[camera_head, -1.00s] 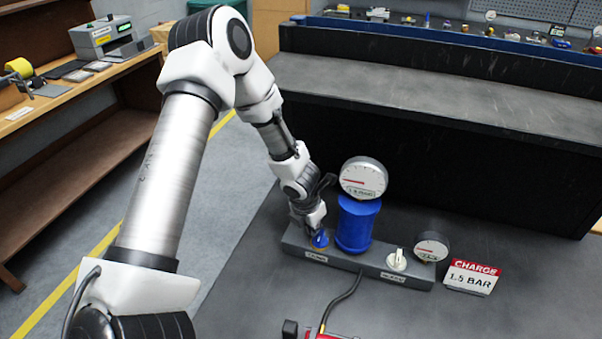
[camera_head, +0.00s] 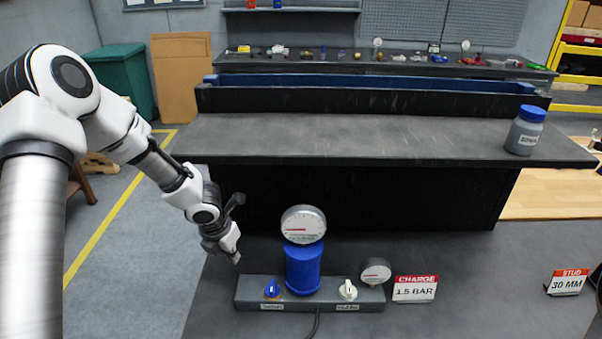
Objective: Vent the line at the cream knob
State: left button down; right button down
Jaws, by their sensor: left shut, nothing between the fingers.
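The cream knob (camera_head: 348,290) stands on the right part of a dark grey manifold block (camera_head: 325,297), with a label below it too small to read surely. A blue knob (camera_head: 272,289) is on the block's left part. A blue cylinder (camera_head: 303,270) stands between them with a large round gauge (camera_head: 303,224) on top; its red needle points left. A smaller gauge (camera_head: 376,271) is just behind and right of the cream knob. My left gripper (camera_head: 235,257) is shut and empty, above and left of the blue knob, apart from it. My right gripper is not in view.
A red and white sign (camera_head: 415,288) reading CHARGE 1.5 BAR stands right of the block. A STUD 30 MM sign (camera_head: 568,282) is farther right. A dark hose (camera_head: 316,322) leaves the block's front. A raised shelf (camera_head: 380,140) behind holds a grey jar (camera_head: 524,135).

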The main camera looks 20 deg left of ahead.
aim_at(347, 291)
jog(key=k, duration=1)
